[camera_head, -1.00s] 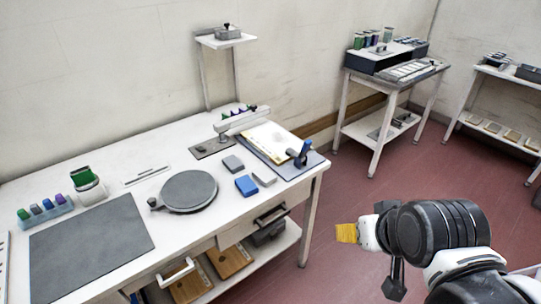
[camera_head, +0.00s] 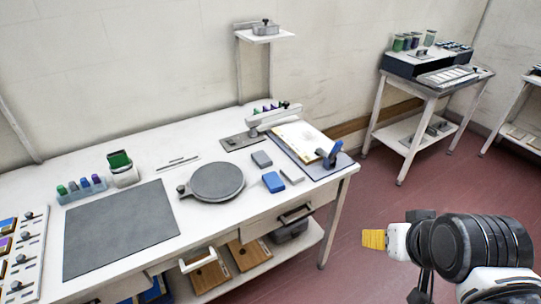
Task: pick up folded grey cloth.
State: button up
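A small dark grey folded-looking piece (camera_head: 262,159) lies flat on the white workbench (camera_head: 215,160), behind a blue block (camera_head: 273,182). It may be the folded grey cloth, but it is too small to be certain. A paler grey piece (camera_head: 292,175) lies just right of the blue block. My gripper (camera_head: 376,239) is at the lower right, past the bench's right end and well apart from these pieces. A ribbed yellow part shows at its tip. I cannot tell whether this is part of the gripper or something held, and the fingers are not clear.
A round grey plate (camera_head: 217,182) and a large dark mat (camera_head: 120,228) take up the bench's left and middle. A clipboard with paper (camera_head: 301,139) lies at the right end. Another table (camera_head: 440,90) stands at the back right. Red floor between is clear.

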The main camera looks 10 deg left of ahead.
aim_at(262, 160)
jog(key=i+u, duration=0.15)
jog(key=i, duration=1.4)
